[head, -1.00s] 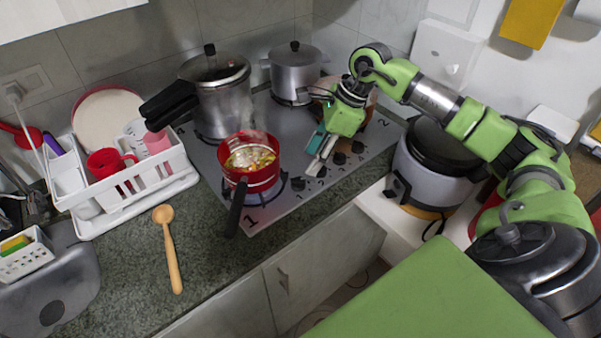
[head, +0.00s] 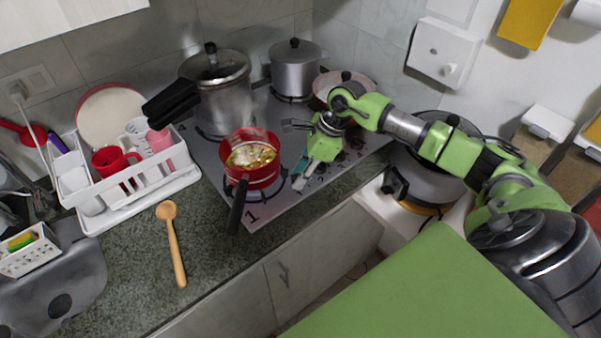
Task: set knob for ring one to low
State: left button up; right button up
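The cooktop (head: 228,199) has a front-edge row of dark knobs, and the one nearest the printed "1" is the ring one knob (head: 297,184). Its setting is too small to read. A red pot (head: 250,176) with food in it stands on the ring by the "1". My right gripper (head: 301,174) points down at the knob row, its fingertips close to the ring one knob; contact cannot be told. The gripper hides part of the row. Whether its fingers are apart or together is unclear. My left gripper is not in view.
The red pot's black handle (head: 237,205) sticks out over the front edge. A pressure cooker (head: 222,100), a steel pot (head: 294,70) and another pan (head: 335,88) stand behind. A wooden spoon (head: 174,248) lies on the counter.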

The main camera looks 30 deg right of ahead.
jog(key=shift+s+f+m+t+h+b, duration=0.15)
jog(key=shift+m+t+h+b, duration=0.2)
jog(key=shift+m+b, duration=0.75)
jog(key=shift+a+r+m+h, duration=0.1)
jog(key=shift+m+h, duration=0.1)
jog(key=shift+m, duration=0.4)
jog(key=shift+r+m+h, duration=0.1)
jog(key=shift+m+h, duration=0.05)
jog(key=shift+m, duration=0.45)
jog(key=o, duration=1.1)
jog(key=shift+r, duration=0.1)
jog(key=v, duration=1.1)
jog(key=shift+s+r, duration=0.3)
jog(key=shift+s, duration=0.05)
